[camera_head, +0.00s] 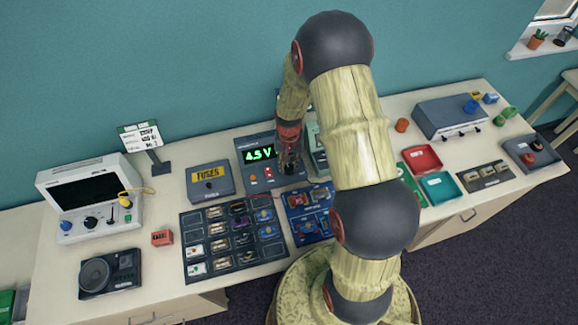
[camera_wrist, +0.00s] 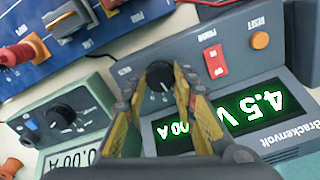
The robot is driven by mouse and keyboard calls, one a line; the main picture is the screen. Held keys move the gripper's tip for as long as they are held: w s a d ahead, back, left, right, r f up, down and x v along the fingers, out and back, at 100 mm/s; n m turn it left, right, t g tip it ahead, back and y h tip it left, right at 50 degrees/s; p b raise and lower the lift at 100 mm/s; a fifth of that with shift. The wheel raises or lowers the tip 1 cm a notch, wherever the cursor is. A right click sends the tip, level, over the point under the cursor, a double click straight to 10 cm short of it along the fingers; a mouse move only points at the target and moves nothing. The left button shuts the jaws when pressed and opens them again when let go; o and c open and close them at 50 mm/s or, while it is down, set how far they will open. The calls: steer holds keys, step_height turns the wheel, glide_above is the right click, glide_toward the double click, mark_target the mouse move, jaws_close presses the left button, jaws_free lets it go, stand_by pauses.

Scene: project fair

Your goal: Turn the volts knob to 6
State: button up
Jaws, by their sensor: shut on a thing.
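The power supply (camera_head: 244,150) stands at the back of the table, its green display (camera_head: 260,153) reading 4.5 V. In the wrist view the display (camera_wrist: 262,105) shows the same reading upside down. The dark volts knob (camera_wrist: 159,74) sits beside a VOLTS label, with a pale pointer mark. My gripper (camera_wrist: 160,82) is shut on the knob, one yellowish finger on each side. In the head view my gripper (camera_head: 290,160) hides the knob.
A red power switch (camera_wrist: 214,61) and an orange reset button (camera_wrist: 260,40) are on the same panel. A green-grey meter (camera_wrist: 65,117) with its own knob stands close by. A fuses box (camera_head: 211,182) is left of the supply. A dark card board (camera_head: 232,268) lies in front.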

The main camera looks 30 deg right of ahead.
mark_target(289, 168)
steer(key=shift+m+b, duration=0.3)
steer(key=shift+m, duration=2)
steer(key=o, duration=1.2)
steer(key=shift+c, duration=0.2)
step_height(289, 168, up, 12)
